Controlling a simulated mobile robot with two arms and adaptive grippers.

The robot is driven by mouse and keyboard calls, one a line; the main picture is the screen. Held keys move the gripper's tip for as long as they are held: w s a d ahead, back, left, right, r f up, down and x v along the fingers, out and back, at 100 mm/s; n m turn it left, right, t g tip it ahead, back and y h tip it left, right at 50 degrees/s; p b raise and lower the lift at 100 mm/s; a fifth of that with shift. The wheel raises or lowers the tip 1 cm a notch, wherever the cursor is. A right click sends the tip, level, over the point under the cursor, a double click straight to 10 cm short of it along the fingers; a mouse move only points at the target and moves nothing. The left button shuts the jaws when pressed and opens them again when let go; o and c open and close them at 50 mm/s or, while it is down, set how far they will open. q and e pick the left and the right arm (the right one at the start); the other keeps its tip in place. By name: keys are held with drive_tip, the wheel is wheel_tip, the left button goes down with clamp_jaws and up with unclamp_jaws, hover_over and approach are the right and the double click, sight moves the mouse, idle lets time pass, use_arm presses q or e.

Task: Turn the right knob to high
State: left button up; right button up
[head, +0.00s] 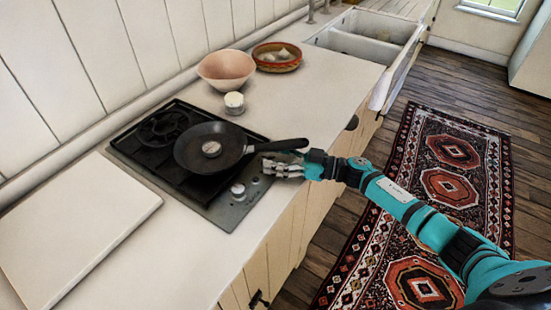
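The two-burner gas hob (205,201) is set in the pale counter, with its control strip on the near right side. One silver knob (238,190) shows on that strip, with a small dark round part (255,181) beside it. My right gripper (266,167) is at the right end of the strip, just below the handle of the black frying pan (187,160). The right knob is not clearly visible; the gripper covers that spot. I cannot tell whether the fingers touch or hold it. My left gripper is not in view.
The pan handle (285,145) reaches right, close above my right gripper. A small round object (211,148) is in the pan. A white board (75,235) lies left. The sink (365,39) is far right.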

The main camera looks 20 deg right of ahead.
drive_tip(key=shift+s, duration=0.1)
drive_tip(key=v, duration=1.2)
drive_tip(key=shift+f, duration=0.15)
